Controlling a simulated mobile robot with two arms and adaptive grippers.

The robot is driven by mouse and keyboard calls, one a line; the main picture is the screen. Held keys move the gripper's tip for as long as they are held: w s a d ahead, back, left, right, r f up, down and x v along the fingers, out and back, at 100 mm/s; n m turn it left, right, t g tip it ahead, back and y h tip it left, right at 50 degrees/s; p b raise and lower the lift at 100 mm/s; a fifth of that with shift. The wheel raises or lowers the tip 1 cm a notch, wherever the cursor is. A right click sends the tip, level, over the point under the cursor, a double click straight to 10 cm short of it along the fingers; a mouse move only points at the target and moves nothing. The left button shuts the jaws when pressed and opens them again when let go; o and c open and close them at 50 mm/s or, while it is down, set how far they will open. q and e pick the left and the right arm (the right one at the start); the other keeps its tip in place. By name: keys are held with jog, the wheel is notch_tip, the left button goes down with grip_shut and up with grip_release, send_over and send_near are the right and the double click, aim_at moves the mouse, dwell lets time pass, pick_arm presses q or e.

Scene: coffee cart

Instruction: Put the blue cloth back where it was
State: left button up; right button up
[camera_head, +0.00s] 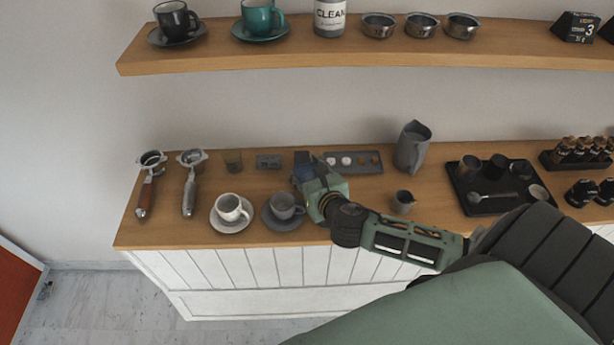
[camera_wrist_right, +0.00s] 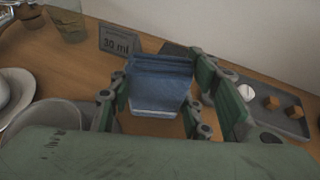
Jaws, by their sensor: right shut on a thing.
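The blue cloth (camera_wrist_right: 160,82) is a folded blue piece between the fingers of my right gripper (camera_wrist_right: 155,100) in the right wrist view. The gripper is shut on it. In the head view my right gripper (camera_head: 308,178) is over the back half of the counter, and a small dark blue part of the cloth (camera_head: 302,157) shows at its tip. Whether the cloth touches the counter I cannot tell. My left gripper is not in view.
A small sign (camera_head: 268,162) and a glass (camera_head: 233,161) stand left of the gripper. A slate tray (camera_head: 369,168) with small items lies just right. A grey cup (camera_head: 283,206) and a white cup (camera_head: 230,207) on saucers stand in front. A pitcher (camera_head: 412,147) stands farther right.

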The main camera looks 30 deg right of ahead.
aim_at(309, 168)
jog(key=c, duration=0.4)
jog(key=shift+c, duration=0.2)
jog(key=shift+r, duration=0.5)
jog(key=r, duration=0.3)
jog(key=shift+s+d+r+b, duration=0.1)
jog(key=shift+s+r+b, duration=0.05)
jog(key=shift+s+b, duration=0.2)
jog(key=s+d+r, duration=0.2)
jog(key=s+r, duration=0.4)
jog(key=s, duration=0.4)
jog(key=shift+s+r+b, duration=0.4)
